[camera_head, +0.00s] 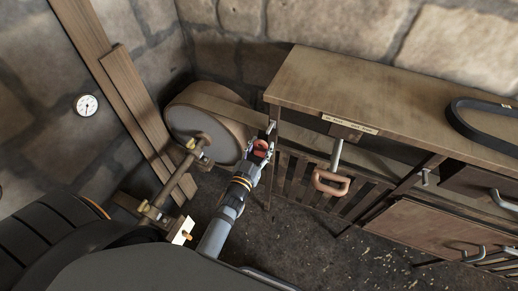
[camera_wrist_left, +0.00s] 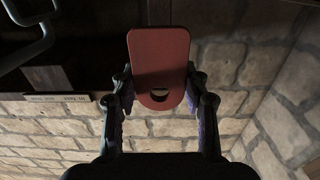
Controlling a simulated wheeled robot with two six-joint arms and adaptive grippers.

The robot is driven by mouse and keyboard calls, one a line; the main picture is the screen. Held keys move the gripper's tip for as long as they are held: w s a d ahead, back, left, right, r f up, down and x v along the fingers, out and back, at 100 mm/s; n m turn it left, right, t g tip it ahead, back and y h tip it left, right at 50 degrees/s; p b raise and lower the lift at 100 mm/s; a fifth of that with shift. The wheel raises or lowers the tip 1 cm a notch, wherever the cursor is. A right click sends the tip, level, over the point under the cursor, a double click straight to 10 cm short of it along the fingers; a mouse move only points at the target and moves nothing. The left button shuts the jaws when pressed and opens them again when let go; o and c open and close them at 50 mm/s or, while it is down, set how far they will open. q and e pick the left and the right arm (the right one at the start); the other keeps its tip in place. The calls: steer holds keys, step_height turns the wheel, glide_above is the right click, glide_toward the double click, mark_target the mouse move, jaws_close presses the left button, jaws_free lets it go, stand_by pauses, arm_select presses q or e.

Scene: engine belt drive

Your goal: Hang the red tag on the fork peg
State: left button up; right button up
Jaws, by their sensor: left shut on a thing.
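The red tag (camera_head: 261,148) is held in my left gripper (camera_head: 259,152), beside the left end of the wooden bench. In the left wrist view, the tag (camera_wrist_left: 159,55) is a flat rounded plate with a hole near its lower end, between the two fingers of the gripper (camera_wrist_left: 160,92). The tag is clear of the bench in the head view, with dark floor and slats around it. I cannot pick out the fork peg for certain in either view. My right gripper is not in view.
A wooden bench (camera_head: 330,85) carries a black belt (camera_head: 480,125). A lever with an orange handle (camera_head: 331,183) hangs below its label plate (camera_head: 350,123). A large pulley wheel (camera_head: 205,122) and a brass-fitted shaft (camera_head: 176,187) stand left of my gripper. Planks (camera_head: 135,100) lean on the stone wall.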

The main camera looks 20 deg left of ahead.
mark_target(270, 129)
arm_select(q)
steer(key=shift+w+f, duration=0.1)
steer(key=shift+w, duration=0.9)
steer(key=shift+w+d+f+b, duration=0.15)
steer(key=shift+w+b, duration=0.4)
steer(key=shift+w, duration=1.2)
steer(key=shift+w+f+b, duration=0.1)
steer(key=shift+w+b, duration=0.4)
steer(key=shift+w, duration=1.35)
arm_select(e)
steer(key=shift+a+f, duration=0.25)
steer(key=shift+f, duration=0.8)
arm_select(q)
steer(key=o, duration=1)
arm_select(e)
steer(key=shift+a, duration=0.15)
arm_select(q)
steer(key=s, duration=1.2)
steer(key=shift+a, duration=0.2)
